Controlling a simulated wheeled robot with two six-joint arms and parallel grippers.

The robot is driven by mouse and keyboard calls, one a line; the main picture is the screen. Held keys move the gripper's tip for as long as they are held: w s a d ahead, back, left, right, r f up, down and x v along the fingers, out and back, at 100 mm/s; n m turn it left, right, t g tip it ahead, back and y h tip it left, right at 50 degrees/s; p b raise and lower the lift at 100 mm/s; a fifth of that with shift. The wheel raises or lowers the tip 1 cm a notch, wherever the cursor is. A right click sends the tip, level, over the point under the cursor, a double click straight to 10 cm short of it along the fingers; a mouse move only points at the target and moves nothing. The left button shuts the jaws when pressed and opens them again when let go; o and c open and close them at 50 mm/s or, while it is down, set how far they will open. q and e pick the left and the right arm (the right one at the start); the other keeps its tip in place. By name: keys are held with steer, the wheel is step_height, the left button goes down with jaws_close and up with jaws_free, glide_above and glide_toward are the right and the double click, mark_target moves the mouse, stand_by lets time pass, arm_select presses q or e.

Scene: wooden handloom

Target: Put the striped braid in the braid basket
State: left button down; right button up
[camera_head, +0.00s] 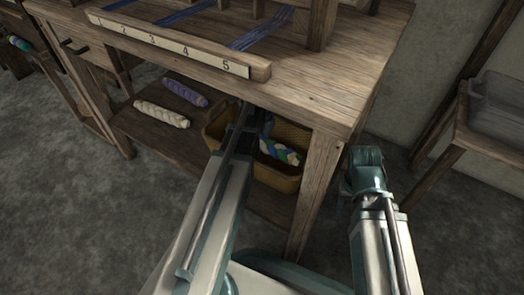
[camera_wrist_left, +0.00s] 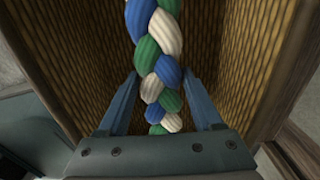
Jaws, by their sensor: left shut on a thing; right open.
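The striped braid (camera_head: 280,152), in blue, green and white, shows within the opening of the tan woven braid basket (camera_head: 278,180) on the table's lower shelf. My left gripper (camera_head: 256,118) reaches into the basket area, its fingertips partly hidden by my own arm. In the left wrist view the braid (camera_wrist_left: 160,65) runs between the two fingers of my left gripper (camera_wrist_left: 160,76), which is shut on it. The basket's woven walls (camera_wrist_left: 235,50) rise on both sides. Whether the braid touches the basket floor cannot be told. My right gripper (camera_head: 364,165) is empty, right of the table leg.
A cream braid (camera_head: 162,114) and a purple braid (camera_head: 186,92) lie on the lower shelf (camera_head: 150,137), left of the basket. The tabletop (camera_head: 300,85) with its numbered strip (camera_head: 170,42) overhangs the shelf. A front leg (camera_head: 313,190) stands right of the basket.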

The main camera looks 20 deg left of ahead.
mark_target(262, 148)
arm_select(q)
steer(key=shift+f+b, duration=1.8)
steer(key=shift+f, duration=0.05)
steer(key=shift+f, duration=0.15)
steer(key=shift+c, duration=0.2)
jaws_free()
step_height(262, 148, up, 12)
steer(key=p, duration=1.2)
steer(key=shift+r, duration=0.25)
steer(key=shift+s+f, duration=0.1)
